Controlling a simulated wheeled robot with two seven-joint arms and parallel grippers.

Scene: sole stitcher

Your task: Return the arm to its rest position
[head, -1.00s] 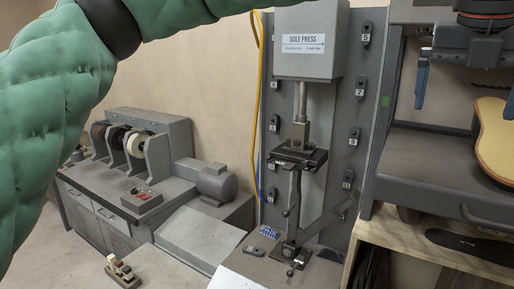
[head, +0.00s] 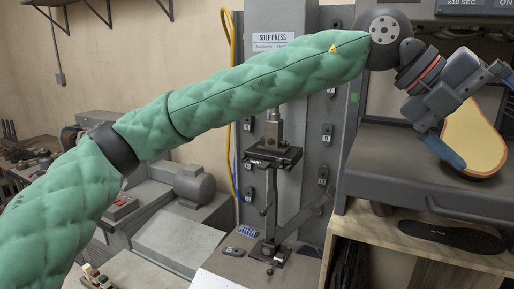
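My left arm, in a green padded sleeve, reaches across the head view from the lower left to the upper right. My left gripper (head: 487,128) is at the right, in front of the dark machine's opening. My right gripper is not in view.
The grey sole press (head: 276,155) stands mid-view, partly behind my arm. The dark machine (head: 440,200) sits on a wooden shelf unit (head: 385,240) holding a black sole (head: 452,237). A grey bench machine with a motor (head: 194,184) is behind my arm at the left.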

